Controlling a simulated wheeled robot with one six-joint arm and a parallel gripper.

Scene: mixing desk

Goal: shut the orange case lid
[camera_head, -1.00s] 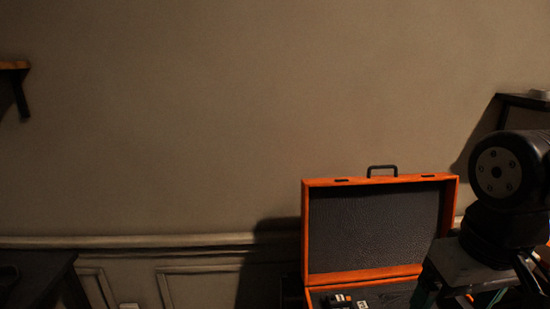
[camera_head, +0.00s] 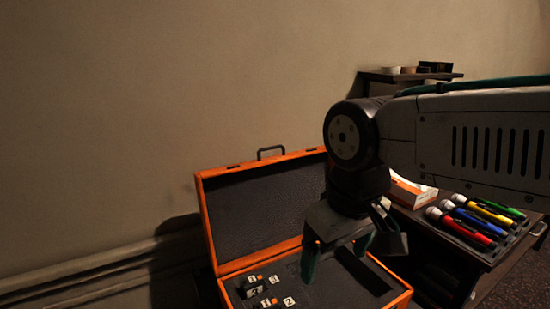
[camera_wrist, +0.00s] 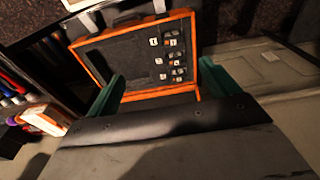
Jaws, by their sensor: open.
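The orange case (camera_head: 397,301) stands open below the wall. Its lid (camera_head: 262,205) is raised, with a dark lining and a black handle on its top edge. The base holds dark foam with small numbered pieces. My gripper (camera_head: 336,256) has its green fingers apart and empty, in front of the lid's right part and above the base in the head view. My arm hides the lid's right edge. In the wrist view the case (camera_wrist: 93,65) appears beyond my open fingers (camera_wrist: 161,86). I cannot tell whether they touch it.
To the right, a dark table carries several coloured microphones (camera_head: 470,222) in a tray and an orange-and-white box (camera_head: 412,192). A shelf (camera_head: 410,76) with small items is on the wall behind my arm. The wall runs close behind the case.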

